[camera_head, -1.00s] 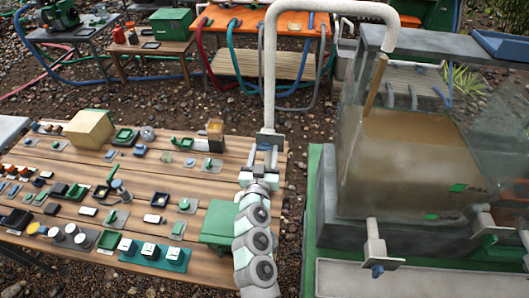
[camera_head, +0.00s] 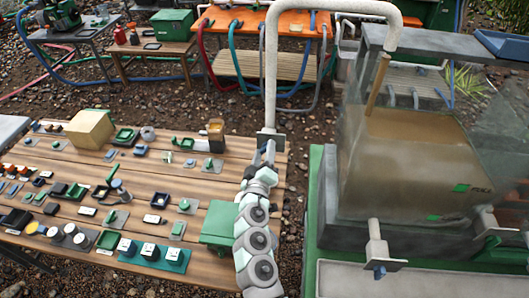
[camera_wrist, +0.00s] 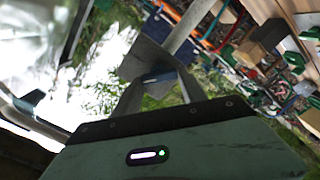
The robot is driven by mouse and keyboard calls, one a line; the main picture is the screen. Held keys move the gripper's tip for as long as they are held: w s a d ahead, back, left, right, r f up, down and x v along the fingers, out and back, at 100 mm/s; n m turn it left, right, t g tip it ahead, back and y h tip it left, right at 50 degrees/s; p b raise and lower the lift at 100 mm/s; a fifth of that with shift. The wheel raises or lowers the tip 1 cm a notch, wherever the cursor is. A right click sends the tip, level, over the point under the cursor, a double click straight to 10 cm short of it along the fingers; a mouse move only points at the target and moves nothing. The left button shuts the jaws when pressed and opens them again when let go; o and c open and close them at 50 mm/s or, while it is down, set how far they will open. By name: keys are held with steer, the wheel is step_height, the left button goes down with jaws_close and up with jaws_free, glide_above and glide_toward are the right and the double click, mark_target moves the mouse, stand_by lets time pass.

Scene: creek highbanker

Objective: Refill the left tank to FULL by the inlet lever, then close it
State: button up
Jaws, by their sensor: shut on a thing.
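The left tank (camera_head: 350,190) is a clear-walled box at right with murky brown water (camera_head: 405,125) high inside it. A green mark with blurred lettering (camera_head: 472,188) shows on its front. A pale pipe (camera_head: 270,80) rises from a plate, bends over and ends above the tank. A slanted brown streak (camera_head: 377,82) stands under its mouth; I cannot tell whether it is a stream or a rod. My gripper (camera_head: 266,152) is at the pipe's foot, shut on a small blue piece, seemingly the inlet lever (camera_wrist: 158,78), between the fingers in the wrist view. Its lever angle is unclear.
A wooden table (camera_head: 150,215) at left holds many small green, white and black parts and a beige box (camera_head: 90,130). A lower valve with a blue tip (camera_head: 380,271) juts from the tank's front. An orange bench (camera_head: 295,24) with hoses stands behind.

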steer(key=shift+a+r+n, duration=0.1)
steer(key=shift+n, duration=1.1)
steer(key=o, duration=1.4)
steer(key=shift+c, duration=0.2)
steer(key=shift+s, duration=0.15)
steer(key=s+a, duration=0.1)
steer(key=s, duration=0.9)
steer(key=shift+s+a, duration=0.2)
